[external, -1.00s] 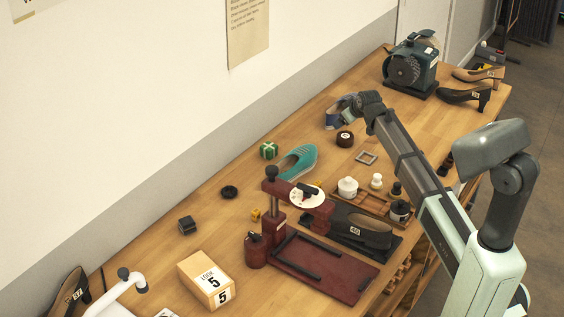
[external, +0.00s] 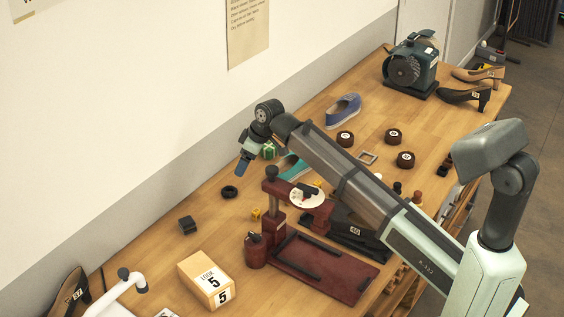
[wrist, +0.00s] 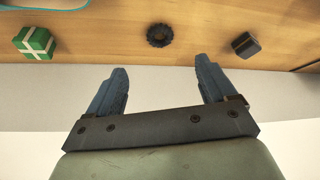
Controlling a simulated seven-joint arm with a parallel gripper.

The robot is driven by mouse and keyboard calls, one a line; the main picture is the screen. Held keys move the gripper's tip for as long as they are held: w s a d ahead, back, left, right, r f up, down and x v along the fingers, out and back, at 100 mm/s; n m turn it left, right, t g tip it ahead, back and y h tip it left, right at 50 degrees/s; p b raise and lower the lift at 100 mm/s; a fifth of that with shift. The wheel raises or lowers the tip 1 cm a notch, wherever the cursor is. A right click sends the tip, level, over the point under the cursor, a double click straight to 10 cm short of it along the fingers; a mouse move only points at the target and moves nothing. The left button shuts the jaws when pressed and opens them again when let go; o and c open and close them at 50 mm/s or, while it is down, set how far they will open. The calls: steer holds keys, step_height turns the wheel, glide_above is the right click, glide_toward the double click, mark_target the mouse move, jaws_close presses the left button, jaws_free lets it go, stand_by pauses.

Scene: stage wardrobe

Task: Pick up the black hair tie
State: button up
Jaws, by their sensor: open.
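The black hair tie (external: 229,191) is a small dark ring lying flat on the wooden bench, near the wall side. In the wrist view the hair tie (wrist: 160,35) shows at the top middle, beyond and between the fingertips, apart from both. My gripper (external: 242,168) hangs above the bench, up and right of the hair tie in the external view. In the wrist view my gripper (wrist: 160,77) has its two blue fingers spread wide with nothing between them.
A green box with pale ribbon (wrist: 35,43) and a dark small box (wrist: 246,45) lie on either side of the hair tie. A dark red press (external: 280,208) stands nearer the front. The wall (external: 130,130) runs close behind. Bare bench surrounds the hair tie.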

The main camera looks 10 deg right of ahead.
mark_target(232, 187)
steer(key=x, duration=1.3)
steer(key=shift+w+a+f, duration=0.15)
steer(key=shift+f, duration=0.1)
steer(key=shift+c, duration=0.2)
steer(key=c, duration=1.1)
